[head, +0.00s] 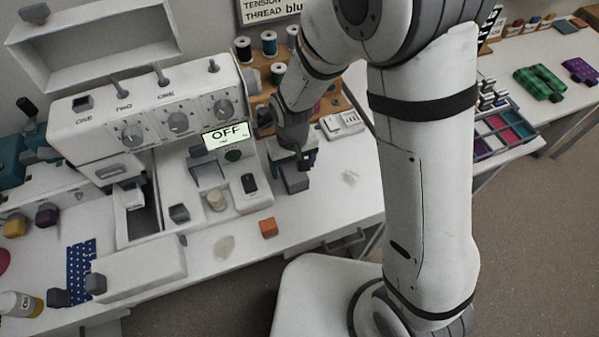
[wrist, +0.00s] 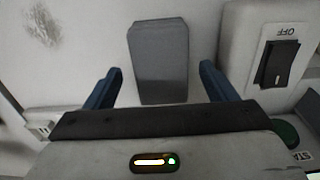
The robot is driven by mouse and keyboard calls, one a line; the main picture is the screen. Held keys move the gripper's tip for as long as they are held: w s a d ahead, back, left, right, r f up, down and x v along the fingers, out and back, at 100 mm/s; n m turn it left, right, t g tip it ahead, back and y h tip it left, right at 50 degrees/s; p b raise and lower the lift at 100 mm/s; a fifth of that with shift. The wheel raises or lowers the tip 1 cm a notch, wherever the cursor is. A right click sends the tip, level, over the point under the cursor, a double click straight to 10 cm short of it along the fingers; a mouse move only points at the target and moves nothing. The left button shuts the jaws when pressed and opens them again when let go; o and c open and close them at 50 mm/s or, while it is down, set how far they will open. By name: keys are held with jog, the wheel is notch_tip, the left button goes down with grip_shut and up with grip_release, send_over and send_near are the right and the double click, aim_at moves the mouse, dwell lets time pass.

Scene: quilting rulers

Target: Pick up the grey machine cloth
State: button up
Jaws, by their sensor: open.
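The grey machine cloth (wrist: 158,50) appears as a folded grey block on the white table. In the wrist view it lies between my two blue fingers, with a gap on each side, and its near end meets the edge of my gripper's body. In the head view the cloth (head: 296,182) sits just right of the sewing machine, partly hidden by my gripper. My gripper (head: 302,160) is open and points down right over it; it also shows in the wrist view (wrist: 160,68). I cannot tell how far down the fingers reach beside the cloth.
An orange block (head: 268,227) lies in front, a white box (head: 341,124) behind right. The table right of the cloth is clear.

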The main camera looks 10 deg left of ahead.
aim_at(293, 168)
jog(key=shift+f, duration=0.8)
jog(key=shift+s, duration=0.1)
jog(key=c, duration=1.1)
jog(key=shift+o, duration=0.2)
notch_tip(293, 168, up, 10)
jog(key=shift+r, duration=0.1)
